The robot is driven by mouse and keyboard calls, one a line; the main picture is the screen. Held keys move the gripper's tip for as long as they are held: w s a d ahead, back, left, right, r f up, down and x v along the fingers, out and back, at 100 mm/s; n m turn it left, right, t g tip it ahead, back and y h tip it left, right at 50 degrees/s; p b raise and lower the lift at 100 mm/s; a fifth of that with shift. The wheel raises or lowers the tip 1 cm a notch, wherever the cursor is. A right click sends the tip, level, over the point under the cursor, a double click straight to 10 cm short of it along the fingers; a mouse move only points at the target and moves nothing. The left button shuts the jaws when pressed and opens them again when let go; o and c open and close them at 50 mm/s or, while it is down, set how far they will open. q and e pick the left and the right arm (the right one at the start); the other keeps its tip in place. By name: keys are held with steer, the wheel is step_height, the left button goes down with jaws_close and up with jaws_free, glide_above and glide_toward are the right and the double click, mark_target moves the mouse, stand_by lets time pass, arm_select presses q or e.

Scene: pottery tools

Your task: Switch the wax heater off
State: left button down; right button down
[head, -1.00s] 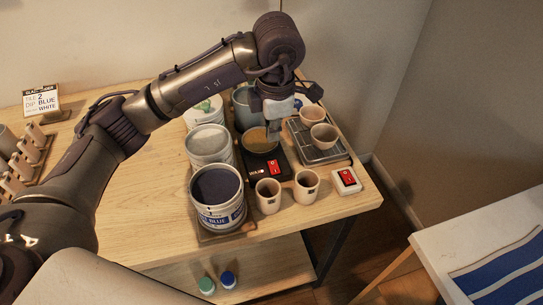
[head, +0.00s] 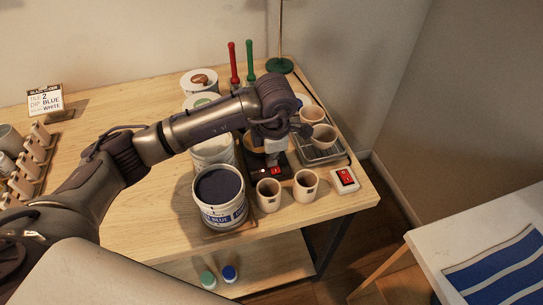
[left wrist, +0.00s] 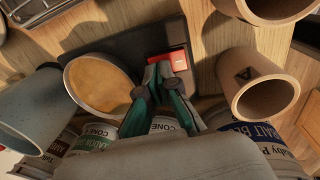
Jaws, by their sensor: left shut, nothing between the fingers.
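The wax heater (left wrist: 122,43) is a dark flat unit with a round pan of amber wax (left wrist: 103,84) on it. Its red switch (left wrist: 172,62) is at one end, and it also shows in the head view (head: 277,171). My left gripper (left wrist: 160,68) is shut and empty, its fingertips right at the red switch in the left wrist view. I cannot tell whether they touch it. In the head view, my left gripper (head: 271,163) and arm hide most of the heater and pan. The switch's tilt is not clear. My right gripper is not in view.
Two cups (head: 268,195) (head: 306,185) stand close in front of the heater. A blue glaze bucket (head: 219,198) is at its left. A white block with another red switch (head: 345,180) and a wire rack (head: 322,150) with cups are at the right.

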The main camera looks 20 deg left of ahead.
arm_select(q)
steer(key=shift+f+b, duration=0.3)
steer(key=shift+b, duration=0.05)
steer(key=shift+r+g, duration=0.1)
steer(key=shift+g, duration=0.2)
steer(key=shift+s, duration=0.2)
steer(key=shift+s+d+r, duration=0.1)
steer(key=shift+s+d, duration=0.35)
steer(key=shift+s, duration=0.05)
